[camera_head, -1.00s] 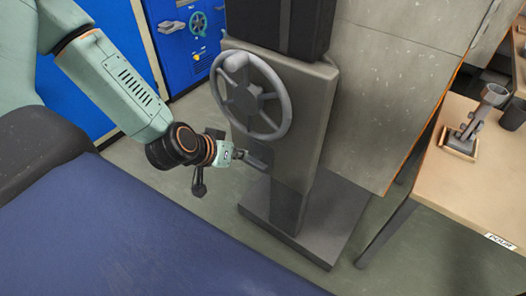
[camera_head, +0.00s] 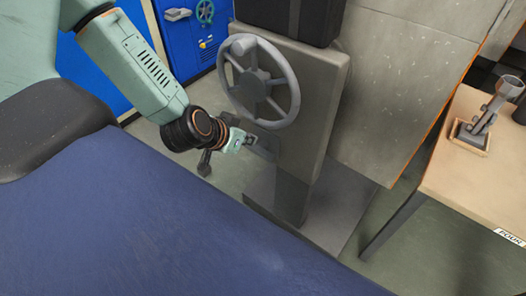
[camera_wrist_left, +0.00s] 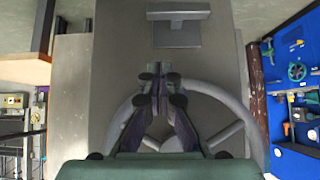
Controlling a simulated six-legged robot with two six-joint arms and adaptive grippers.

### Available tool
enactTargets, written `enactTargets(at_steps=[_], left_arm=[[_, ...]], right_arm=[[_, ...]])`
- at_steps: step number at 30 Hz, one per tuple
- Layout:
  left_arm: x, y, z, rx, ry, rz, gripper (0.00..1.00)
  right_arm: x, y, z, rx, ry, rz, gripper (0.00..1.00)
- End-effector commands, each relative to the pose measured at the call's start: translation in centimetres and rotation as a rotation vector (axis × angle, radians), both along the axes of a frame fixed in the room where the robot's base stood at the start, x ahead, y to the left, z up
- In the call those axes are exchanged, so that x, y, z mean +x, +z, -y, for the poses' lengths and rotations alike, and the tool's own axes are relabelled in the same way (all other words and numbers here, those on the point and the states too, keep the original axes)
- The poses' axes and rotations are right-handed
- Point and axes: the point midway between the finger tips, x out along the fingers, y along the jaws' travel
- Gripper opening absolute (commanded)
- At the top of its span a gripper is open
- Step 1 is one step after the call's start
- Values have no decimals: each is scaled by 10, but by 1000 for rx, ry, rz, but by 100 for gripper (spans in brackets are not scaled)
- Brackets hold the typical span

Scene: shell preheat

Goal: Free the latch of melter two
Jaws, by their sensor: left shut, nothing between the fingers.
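A grey melter post (camera_head: 318,90) carries a spoked handwheel (camera_head: 290,98) on its front. A small dark grey latch piece (camera_head: 265,147) sits on the post just below the wheel. In the left wrist view it appears as a flat grey T-shaped piece (camera_wrist_left: 178,38) near the top. My left gripper (camera_head: 248,141) is just left of the latch, its fingers pointing at the post. In the left wrist view its fingertips (camera_wrist_left: 160,82) are together and empty, between the latch and the wheel (camera_wrist_left: 247,135). I cannot tell whether they touch anything. My right gripper is not in view.
The post stands on a flat grey base plate (camera_head: 335,215). A large grey panel (camera_head: 410,80) rises behind it. A wooden table (camera_head: 455,185) with a metal tool in a small holder (camera_head: 470,137) is at right. Blue cabinets (camera_head: 190,45) stand behind.

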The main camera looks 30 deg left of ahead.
Motion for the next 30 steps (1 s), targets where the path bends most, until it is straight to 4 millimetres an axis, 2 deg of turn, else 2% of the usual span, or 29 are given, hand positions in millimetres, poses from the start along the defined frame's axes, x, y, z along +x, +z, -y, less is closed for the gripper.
enactTargets(at_steps=[1, 20, 24, 30], left_arm=[[5, -8, 0, 5, -2, 2, 0], [61, -64, 4, 4, -4, 1, 0], [60, -84, 4, 0, 0, -2, 0], [61, -98, 4, 0, -1, 1, 0]], right_arm=[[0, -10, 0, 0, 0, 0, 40], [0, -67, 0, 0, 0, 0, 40], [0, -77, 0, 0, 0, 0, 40], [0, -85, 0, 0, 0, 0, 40]])
